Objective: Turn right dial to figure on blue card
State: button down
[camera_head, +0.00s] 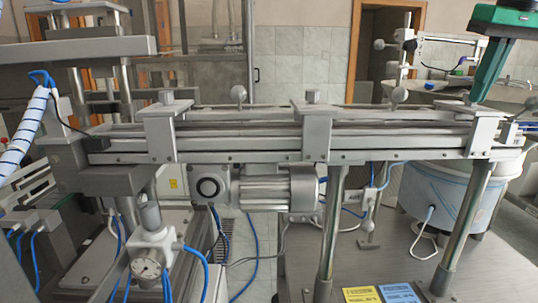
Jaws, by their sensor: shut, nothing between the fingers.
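A blue card (400,293) lies flat on the grey base plate at the bottom right, just right of a yellow card (362,295). Both bear small dark print that I cannot read. A round black knob-like part (209,187) is on the motor housing under the conveyor. I cannot tell which part is the right dial, or whether it is in view.
A long metal conveyor rail (250,155) crosses the middle on steel posts (330,230). A white bowl (447,200) stands at the right, below a green part (505,18). Blue hoses hang at the lower left. The base plate is open around the cards.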

jog(key=shift+w+r, duration=0.2)
jog(key=shift+r, duration=0.1)
jog(key=shift+s, duration=0.15)
jog(key=shift+s+a, duration=0.15)
jog(key=shift+s, duration=0.15)
jog(key=v, duration=0.4)
jog(key=w+v, duration=0.1)
jog(key=shift+r, duration=0.5)
dwell(0.4)
jog(key=shift+w+d+r, duration=0.2)
jog(key=shift+d+r, duration=0.05)
jog(key=shift+d, duration=0.35)
jog(key=shift+w+d+r, duration=0.15)
jog(key=shift+d+r, duration=0.05)
jog(key=shift+d, duration=0.35)
